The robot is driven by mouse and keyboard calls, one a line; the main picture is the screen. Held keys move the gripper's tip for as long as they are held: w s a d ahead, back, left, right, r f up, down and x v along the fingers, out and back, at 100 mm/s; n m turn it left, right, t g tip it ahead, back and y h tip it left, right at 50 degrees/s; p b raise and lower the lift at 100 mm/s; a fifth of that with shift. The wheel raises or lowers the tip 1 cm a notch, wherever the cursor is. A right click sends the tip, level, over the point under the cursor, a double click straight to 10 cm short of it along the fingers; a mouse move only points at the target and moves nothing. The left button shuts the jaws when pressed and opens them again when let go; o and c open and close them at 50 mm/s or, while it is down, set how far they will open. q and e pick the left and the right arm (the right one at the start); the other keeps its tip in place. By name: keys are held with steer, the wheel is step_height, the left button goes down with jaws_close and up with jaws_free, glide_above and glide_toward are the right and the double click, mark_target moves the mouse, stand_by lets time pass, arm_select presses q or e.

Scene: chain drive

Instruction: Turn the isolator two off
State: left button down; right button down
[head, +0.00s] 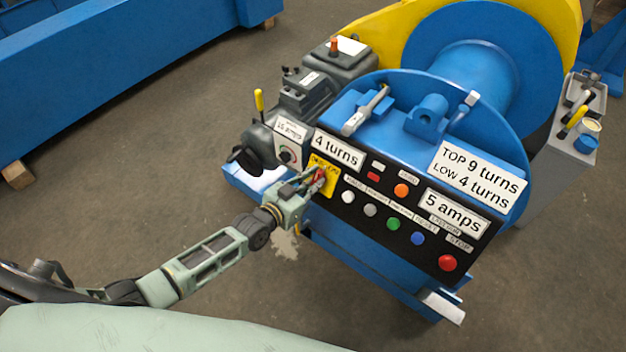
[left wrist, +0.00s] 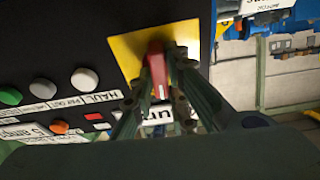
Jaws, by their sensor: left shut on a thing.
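The isolator is a red handle (left wrist: 157,78) on a yellow plate (left wrist: 126,52) at the left end of the black control panel. In the head view the yellow plate (head: 323,168) shows, with the red handle partly hidden by my left gripper (head: 318,178). In the left wrist view my left gripper (left wrist: 160,85) has its two fingers closed on either side of the red handle. I cannot read the plate's marks clearly. A second rotary switch (head: 287,154) sits on the grey box left of the panel. My right gripper is not in view.
The black panel (head: 372,235) has several buttons, including a red one (head: 447,263), close right of my left gripper. A blue winch drum (head: 470,75) stands behind it. A yellow-tipped lever (head: 259,100) stands up at the left. The floor (head: 150,150) to the left is clear.

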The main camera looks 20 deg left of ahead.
arm_select(q)
steer(key=n+y+p, duration=0.1)
steer(key=n, duration=0.2)
steer(key=n+p, duration=0.1)
steer(key=n, duration=0.3)
steer(key=shift+y, duration=0.4)
steer(key=shift+f+n+y+p, duration=0.1)
steer(key=shift+n+y+p, duration=0.45)
steer(key=shift+n, duration=1.55)
steer(key=c, duration=1.7)
jaws_free()
steer(key=shift+s+a+r, duration=0.15)
steer(key=shift+s+r, duration=0.05)
steer(key=shift+s, duration=0.4)
steer(key=v, duration=1)
steer(key=shift+s+a+r, duration=0.1)
steer(key=shift+s, duration=0.25)
